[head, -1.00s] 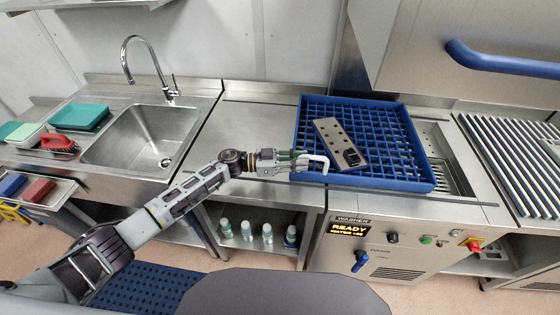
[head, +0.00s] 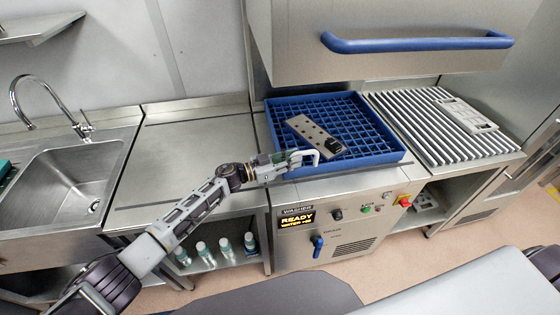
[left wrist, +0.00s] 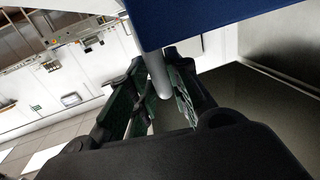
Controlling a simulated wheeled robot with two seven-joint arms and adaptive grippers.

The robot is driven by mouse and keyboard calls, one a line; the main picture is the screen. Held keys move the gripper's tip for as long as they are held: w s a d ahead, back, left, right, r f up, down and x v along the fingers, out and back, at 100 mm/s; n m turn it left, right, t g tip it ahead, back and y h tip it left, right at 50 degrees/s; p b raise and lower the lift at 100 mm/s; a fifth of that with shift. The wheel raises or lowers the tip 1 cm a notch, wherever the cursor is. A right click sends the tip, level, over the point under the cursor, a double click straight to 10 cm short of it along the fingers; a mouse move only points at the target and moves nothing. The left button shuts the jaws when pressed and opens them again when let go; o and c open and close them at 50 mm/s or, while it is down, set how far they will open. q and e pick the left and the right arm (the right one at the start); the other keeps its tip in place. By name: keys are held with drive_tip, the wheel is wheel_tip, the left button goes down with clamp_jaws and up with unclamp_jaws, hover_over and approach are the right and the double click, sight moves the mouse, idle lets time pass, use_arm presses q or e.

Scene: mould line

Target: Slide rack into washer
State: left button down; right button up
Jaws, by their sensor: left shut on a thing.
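The blue rack (head: 380,150) lies flat on the washer's bed, under the raised steel hood (head: 400,15). A grey plate with holes and a dark block (head: 310,132) lie in the rack. My left gripper (head: 285,163) is at the rack's front left corner, shut on the pale bent handle (head: 313,153). In the left wrist view the fingers (left wrist: 155,100) stand on both sides of the handle's rod (left wrist: 157,80), below the blue rack (left wrist: 190,18). The washer (head: 345,225) has a lit READY display (head: 296,221). My right gripper is out of view.
The hood has a blue bar handle (head: 420,43). A bare steel counter (head: 185,155) and a sink (head: 70,175) lie to the left. A ribbed outfeed surface (head: 435,125) with a pale tray (head: 467,115) is at the right. Bottles (head: 203,252) stand on the shelf below.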

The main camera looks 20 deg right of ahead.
use_arm(q)
drive_tip(key=shift+w+d+r, duration=0.2)
drive_tip(key=shift+d+r, duration=0.15)
drive_tip(key=shift+d, duration=0.1)
drive_tip(key=c, duration=1.5)
unclamp_jaws()
drive_tip(key=shift+c, duration=0.2)
drive_tip(key=shift+o, duration=0.6)
drive_tip(key=shift+d+f, duration=0.25)
drive_tip(key=shift+f, duration=0.05)
drive_tip(key=shift+s+a, duration=0.1)
drive_tip(key=shift+a, duration=0.15)
drive_tip(key=shift+a+f, duration=0.1)
drive_tip(key=shift+a, duration=0.55)
drive_tip(key=s+a, duration=0.1)
drive_tip(key=a, duration=0.9)
drive_tip(key=shift+s+a, duration=0.1)
